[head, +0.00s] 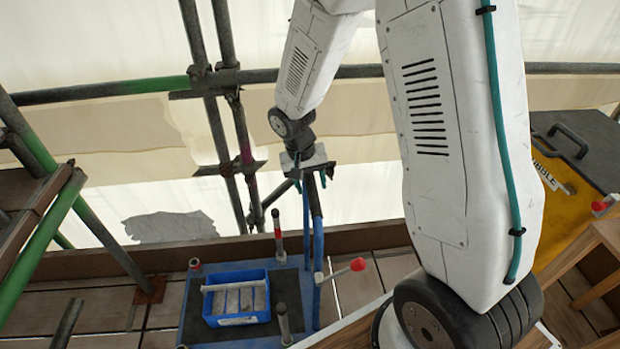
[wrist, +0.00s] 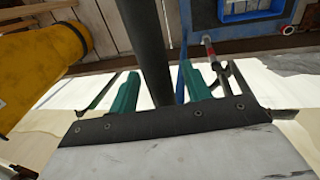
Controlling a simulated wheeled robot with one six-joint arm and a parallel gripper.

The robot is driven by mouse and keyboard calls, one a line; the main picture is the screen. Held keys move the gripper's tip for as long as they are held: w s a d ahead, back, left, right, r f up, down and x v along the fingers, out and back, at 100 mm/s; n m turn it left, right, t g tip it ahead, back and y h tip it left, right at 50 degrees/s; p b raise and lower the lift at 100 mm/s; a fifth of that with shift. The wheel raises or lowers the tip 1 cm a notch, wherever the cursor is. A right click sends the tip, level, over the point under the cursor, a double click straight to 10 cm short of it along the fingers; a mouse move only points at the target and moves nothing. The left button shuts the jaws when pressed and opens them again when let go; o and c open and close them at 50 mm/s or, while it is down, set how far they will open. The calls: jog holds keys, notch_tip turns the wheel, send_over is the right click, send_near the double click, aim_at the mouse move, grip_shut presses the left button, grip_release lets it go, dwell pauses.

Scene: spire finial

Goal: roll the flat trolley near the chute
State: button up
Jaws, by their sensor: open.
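The flat trolley (head: 185,318) is a low blue platform with a dark mat and short corner posts, low in the head view. It carries a blue crate (head: 236,318) holding grey blocks. Its blue upright (head: 317,280) rises on its right side. My gripper (head: 308,165) is at the top of this upright. In the wrist view my open gripper (wrist: 162,90) has a dark bar (wrist: 147,45), apparently the trolley's handle, between its teal fingers. I cannot tell if they touch it. The yellow chute (head: 550,215), labelled "RUBBLE", is at the right; a yellow cylinder (wrist: 35,65) shows in the wrist view.
Green and grey scaffold tubes (head: 130,90) stand behind and left, before pale sheeting. A brown toe board (head: 220,248) runs behind the trolley. A red-capped fitting (head: 357,265) is right of the upright. Wooden furniture (head: 590,240) stands right.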

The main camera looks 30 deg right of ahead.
grip_shut()
dwell(0.3)
dwell(1.1)
jog(key=s+d, duration=0.3)
jog(key=d, duration=0.5)
jog(key=s+d, duration=0.3)
jog(key=d, duration=0.5)
jog(key=shift+d, duration=0.45)
jog(key=s+d, duration=0.3)
jog(key=d, duration=0.5)
jog(key=s+d, duration=0.3)
jog(key=d, duration=0.5)
jog(key=shift+d, duration=0.3)
dwell(0.4)
